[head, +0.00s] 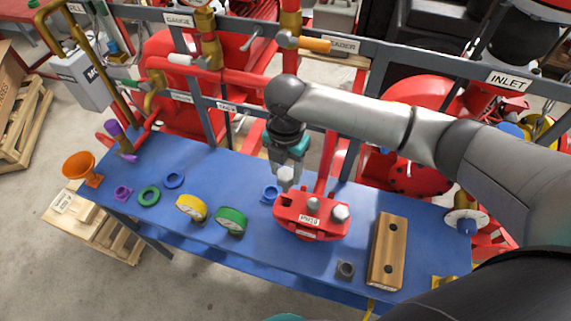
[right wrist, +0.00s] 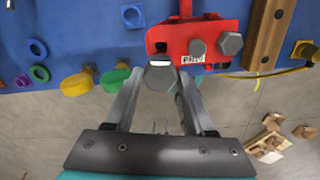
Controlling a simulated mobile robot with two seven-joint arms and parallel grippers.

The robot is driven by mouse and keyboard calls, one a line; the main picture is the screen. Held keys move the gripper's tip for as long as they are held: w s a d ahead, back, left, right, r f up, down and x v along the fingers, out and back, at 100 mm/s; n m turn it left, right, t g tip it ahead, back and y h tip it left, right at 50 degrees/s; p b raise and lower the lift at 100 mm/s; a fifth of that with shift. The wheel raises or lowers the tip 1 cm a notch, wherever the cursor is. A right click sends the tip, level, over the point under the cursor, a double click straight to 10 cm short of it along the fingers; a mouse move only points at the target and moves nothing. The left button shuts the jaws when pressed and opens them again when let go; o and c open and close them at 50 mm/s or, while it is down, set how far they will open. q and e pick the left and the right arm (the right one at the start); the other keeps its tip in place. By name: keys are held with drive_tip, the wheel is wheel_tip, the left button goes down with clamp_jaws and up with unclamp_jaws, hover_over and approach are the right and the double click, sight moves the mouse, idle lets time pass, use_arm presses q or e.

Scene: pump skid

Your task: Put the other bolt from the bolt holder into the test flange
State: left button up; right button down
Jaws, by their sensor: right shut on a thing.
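My right gripper (head: 287,170) is shut on a grey hex-headed bolt (right wrist: 160,76), pointing down at the left end of the red test flange (head: 302,228). In the right wrist view the bolt head sits between the fingertips (right wrist: 156,84), at the flange's lower left edge (right wrist: 205,30). I cannot tell whether its shank is in a hole. Another grey hex bolt head (head: 340,212) stands on the flange's right part, with a smaller grey round piece (head: 312,194) near the middle. The wooden bolt holder (head: 380,276) lies to the right; its two dark holes look empty. My left gripper is not in view.
A grey nut-like part (head: 345,269) lies between flange and holder. Red pipes and grey rails rise behind.

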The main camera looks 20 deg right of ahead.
drive_tip(key=shift+f, duration=0.35)
use_arm(q)
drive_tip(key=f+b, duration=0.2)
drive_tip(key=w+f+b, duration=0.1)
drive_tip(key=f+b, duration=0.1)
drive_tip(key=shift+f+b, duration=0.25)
drive_tip(key=shift+b, duration=0.05)
use_arm(e)
wheel_tip(320, 180, down, 4)
drive_tip(key=shift+f, duration=0.25)
use_arm(q)
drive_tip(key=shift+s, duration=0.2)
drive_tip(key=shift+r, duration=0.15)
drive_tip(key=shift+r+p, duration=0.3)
drive_tip(key=shift+p, duration=0.2)
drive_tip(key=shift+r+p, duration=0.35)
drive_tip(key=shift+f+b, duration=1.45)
use_arm(e)
drive_tip(key=shift+f, duration=2.85)
drive_tip(key=shift+c, duration=0.9)
unclamp_jaws()
